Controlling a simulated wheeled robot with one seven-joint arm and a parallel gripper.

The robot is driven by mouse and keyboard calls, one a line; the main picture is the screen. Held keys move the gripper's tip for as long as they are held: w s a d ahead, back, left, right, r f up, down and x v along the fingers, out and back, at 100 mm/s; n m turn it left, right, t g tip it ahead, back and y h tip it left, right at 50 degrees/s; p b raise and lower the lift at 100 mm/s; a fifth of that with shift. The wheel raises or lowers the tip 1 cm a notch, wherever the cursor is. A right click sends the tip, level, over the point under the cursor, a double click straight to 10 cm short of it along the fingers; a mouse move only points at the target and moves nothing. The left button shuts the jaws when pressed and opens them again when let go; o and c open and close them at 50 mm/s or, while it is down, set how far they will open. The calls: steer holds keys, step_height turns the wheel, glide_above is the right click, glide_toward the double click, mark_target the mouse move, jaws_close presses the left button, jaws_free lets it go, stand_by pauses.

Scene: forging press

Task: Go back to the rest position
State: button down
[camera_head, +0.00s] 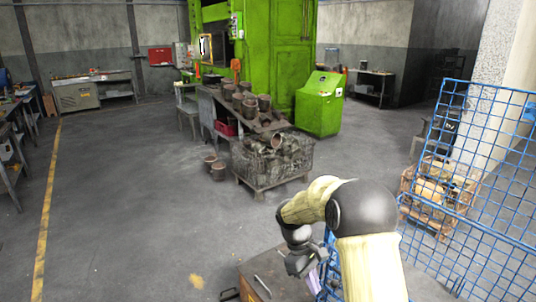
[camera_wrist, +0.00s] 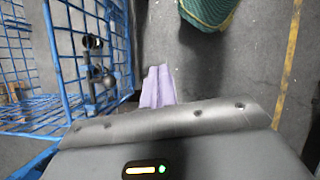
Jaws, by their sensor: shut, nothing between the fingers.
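My arm reaches in from the lower right of the head view, bent at the elbow. My gripper (camera_head: 315,281) hangs at the bottom beside a brown table or box top, close to the blue mesh fence. In the wrist view the lilac fingers of my gripper (camera_wrist: 157,87) are together and empty, above grey floor. The fingertips are partly hidden in the head view.
A blue mesh fence (camera_head: 480,150) stands close on the right. A brown top (camera_head: 268,273) with a metal bar lies beside my gripper. A wire crate (camera_head: 262,165) and green press (camera_head: 270,50) stand ahead. A green container (camera_wrist: 207,12) is in the wrist view.

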steer(key=s+d+r+m+t+y, duration=0.1)
steer(key=s+r+m+t, duration=0.1)
steer(key=s, duration=0.6)
steer(key=s+d+r+m+t+y, duration=0.1)
steer(key=s+d+m+t+y, duration=0.1)
steer(key=s+m+t, duration=0.2)
steer(key=s+m, duration=0.3)
steer(key=s, duration=0.1)
steer(key=shift+s+r+y, duration=0.2)
steer(key=shift+r+y, duration=0.1)
steer(key=shift+r, duration=0.1)
steer(key=shift+w+d, duration=0.1)
